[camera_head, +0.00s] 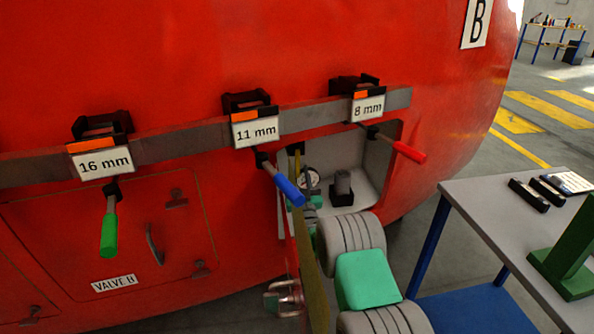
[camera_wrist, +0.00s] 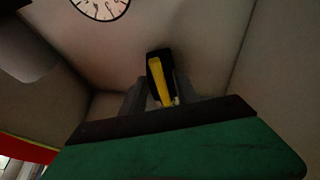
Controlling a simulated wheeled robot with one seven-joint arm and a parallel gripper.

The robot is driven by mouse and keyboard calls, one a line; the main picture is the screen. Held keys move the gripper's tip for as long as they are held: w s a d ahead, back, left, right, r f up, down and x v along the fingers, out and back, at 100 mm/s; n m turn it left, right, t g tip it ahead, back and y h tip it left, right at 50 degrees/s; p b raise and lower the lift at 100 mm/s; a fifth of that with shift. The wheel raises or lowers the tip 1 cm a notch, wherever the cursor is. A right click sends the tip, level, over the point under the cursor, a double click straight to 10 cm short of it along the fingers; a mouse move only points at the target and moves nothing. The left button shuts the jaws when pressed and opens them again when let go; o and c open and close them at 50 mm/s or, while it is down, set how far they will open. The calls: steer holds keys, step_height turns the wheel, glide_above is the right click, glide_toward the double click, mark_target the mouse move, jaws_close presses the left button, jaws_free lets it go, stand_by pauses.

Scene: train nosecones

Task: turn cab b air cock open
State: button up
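The air cock's yellow lever (camera_wrist: 161,82) with a black end shows in the wrist view, on the pale wall of the recess. My gripper (camera_wrist: 160,98) has its two grey fingers on either side of this lever. I cannot tell whether the fingers press on it or stand slightly apart. In the head view my gripper (camera_head: 316,200) reaches into the open recess (camera_head: 360,160) in the red nose, below the 11 mm and 8 mm labels. My arm hides part of the recess there. A round gauge (camera_wrist: 100,6) is above the lever; it also shows in the head view (camera_head: 311,179).
A rail (camera_head: 185,143) above carries tools with green (camera_head: 109,236), blue (camera_head: 288,188) and red (camera_head: 408,152) handles; the blue one hangs close to my gripper. A black fitting (camera_head: 342,188) stands in the recess. A closed hatch marked VALVE B (camera_head: 115,281) is left. A table (camera_head: 500,200) stands right.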

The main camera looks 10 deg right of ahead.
steer(key=shift+x, duration=1.15)
jaws_close()
stand_by(0.5)
